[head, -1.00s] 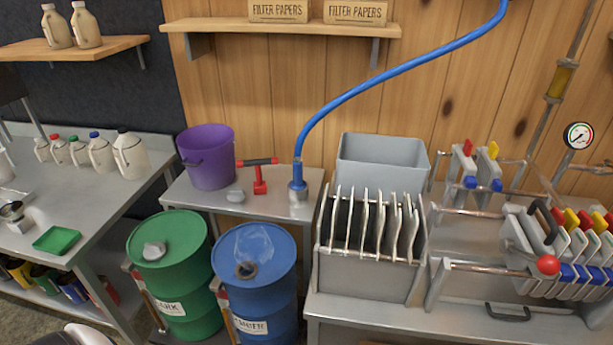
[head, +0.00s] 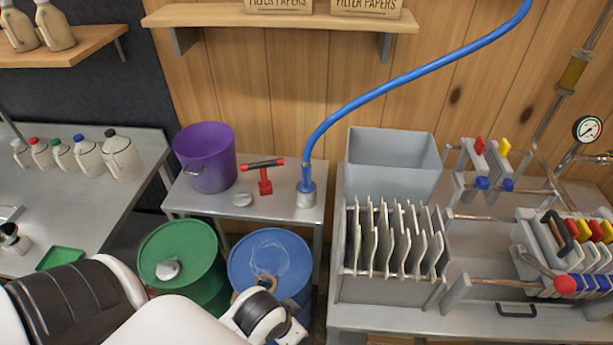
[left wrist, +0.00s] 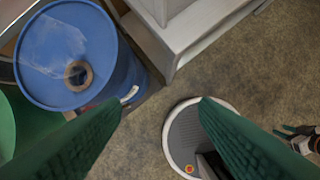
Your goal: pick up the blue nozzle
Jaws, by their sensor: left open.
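The blue nozzle (head: 306,178) stands upright at the lower end of the blue hose (head: 345,108). Its foot is in a round grey metal holder (head: 307,200) on a small metal side table (head: 280,216). My left arm enters the head view from the lower left, and its wrist is in front of the blue drum, below and nearer than the nozzle. My left gripper (left wrist: 160,102) has two green fingers spread wide with nothing between them. The nozzle is not in the left wrist view. Part of what looks like my right gripper (left wrist: 300,132) shows small at that view's right edge.
A grey bin (head: 393,165) and plate rack (head: 390,290) stand right of the nozzle.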

